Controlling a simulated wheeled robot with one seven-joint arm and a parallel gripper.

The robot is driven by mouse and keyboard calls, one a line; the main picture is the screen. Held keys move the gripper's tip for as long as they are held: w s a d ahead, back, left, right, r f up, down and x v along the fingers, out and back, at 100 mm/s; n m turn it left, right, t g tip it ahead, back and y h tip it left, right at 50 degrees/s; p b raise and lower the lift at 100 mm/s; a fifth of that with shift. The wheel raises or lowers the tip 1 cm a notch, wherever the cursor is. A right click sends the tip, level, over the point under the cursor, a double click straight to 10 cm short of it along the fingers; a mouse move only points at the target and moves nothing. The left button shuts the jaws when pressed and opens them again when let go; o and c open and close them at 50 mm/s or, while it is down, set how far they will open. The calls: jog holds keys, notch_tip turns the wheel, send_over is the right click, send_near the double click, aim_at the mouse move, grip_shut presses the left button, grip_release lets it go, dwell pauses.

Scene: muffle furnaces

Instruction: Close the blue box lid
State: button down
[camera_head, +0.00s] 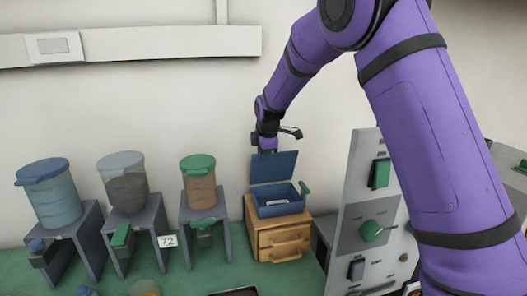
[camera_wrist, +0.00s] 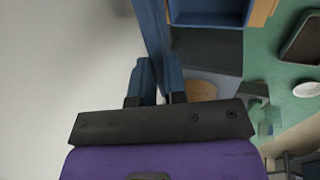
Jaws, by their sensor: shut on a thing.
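The blue box (camera_head: 278,204) stands on top of a small wooden drawer unit (camera_head: 280,236) in the head view. Its blue lid (camera_head: 274,167) stands up open at the back, near the wall. A light item lies inside the box. My gripper (camera_head: 266,150) is at the top edge of the lid, from above. In the wrist view, the fingers of my gripper (camera_wrist: 156,88) are shut on the lid (camera_wrist: 154,35), which runs edge-on away between them. The open box (camera_wrist: 207,12) shows at the top, to the right of the lid.
Several grey stands to the left carry a blue container (camera_head: 50,196), a grey one (camera_head: 126,184) and a green-lidded one (camera_head: 198,182). A grey panel with green knobs (camera_head: 371,231) stands to the right. The wall is close behind the lid.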

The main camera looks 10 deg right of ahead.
jog(key=s+f+t, duration=0.2)
jog(key=s, duration=0.1)
jog(key=t, duration=0.4)
send_over(270, 207)
jog(key=s, duration=0.2)
jog(key=shift+f, duration=3.65)
jog(key=f, duration=0.2)
jog(key=s+f, duration=0.1)
jog(key=f, duration=0.1)
jog(key=shift+f, duration=0.35)
jog(key=shift+s+f, duration=0.35)
jog(key=shift+f, duration=0.4)
jog(key=c, duration=1.2)
grip_release()
jog(key=shift+o, duration=0.2)
jog(key=shift+w, duration=0.15)
